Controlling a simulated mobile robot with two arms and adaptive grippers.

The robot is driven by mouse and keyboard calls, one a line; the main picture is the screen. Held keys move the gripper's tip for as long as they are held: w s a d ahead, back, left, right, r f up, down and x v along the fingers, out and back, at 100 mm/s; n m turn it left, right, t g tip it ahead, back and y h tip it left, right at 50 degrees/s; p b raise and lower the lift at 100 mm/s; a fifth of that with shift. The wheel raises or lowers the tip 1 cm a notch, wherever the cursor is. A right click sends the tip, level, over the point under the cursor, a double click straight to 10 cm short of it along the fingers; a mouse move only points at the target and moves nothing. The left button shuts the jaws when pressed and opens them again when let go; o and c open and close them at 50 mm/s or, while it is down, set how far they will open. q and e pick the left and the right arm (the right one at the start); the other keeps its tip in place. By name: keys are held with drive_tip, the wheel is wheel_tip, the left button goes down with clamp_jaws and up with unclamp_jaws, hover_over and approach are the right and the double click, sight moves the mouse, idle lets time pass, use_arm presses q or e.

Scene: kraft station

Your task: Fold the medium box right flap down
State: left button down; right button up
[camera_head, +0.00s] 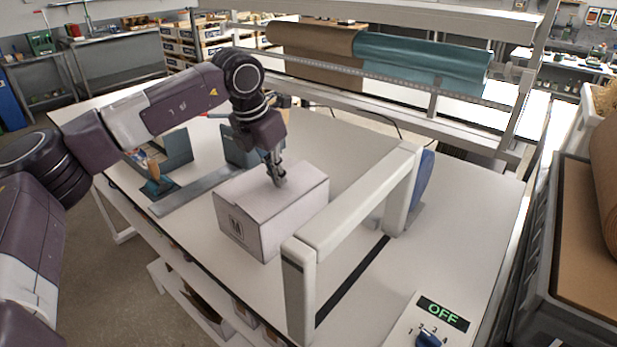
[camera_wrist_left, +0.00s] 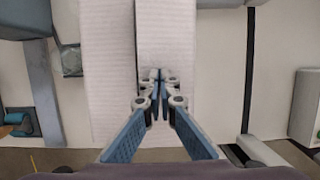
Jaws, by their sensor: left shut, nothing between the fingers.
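The medium box (camera_head: 238,222) is a white carton on the white table, with a dark print on its front. Its top looks flat and closed in the head view. In the left wrist view a lengthwise seam parts the top into a left panel (camera_wrist_left: 108,75) and a right panel (camera_wrist_left: 175,35). My left gripper (camera_head: 279,182) points down at the box top with its fingers shut and empty. In the left wrist view its fingertips (camera_wrist_left: 157,76) are over the right panel near the seam; whether they touch it is unclear. My right gripper is not in view.
A white arch (camera_head: 350,205) stands just right of the box. A grey rail (camera_head: 190,195) and blue-grey plates (camera_head: 178,150) are to the left. A switch panel reading OFF (camera_head: 442,314) is at the front right. Brown and teal rolls (camera_head: 420,60) hang behind.

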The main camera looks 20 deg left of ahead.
use_arm(q)
drive_tip(key=shift+f+b, duration=0.3)
drive_tip(key=shift+f, duration=0.15)
idle(0.5)
wheel_tip(320, 180, up, 9)
drive_tip(key=p, duration=0.6)
drive_tip(key=shift+r, duration=0.15)
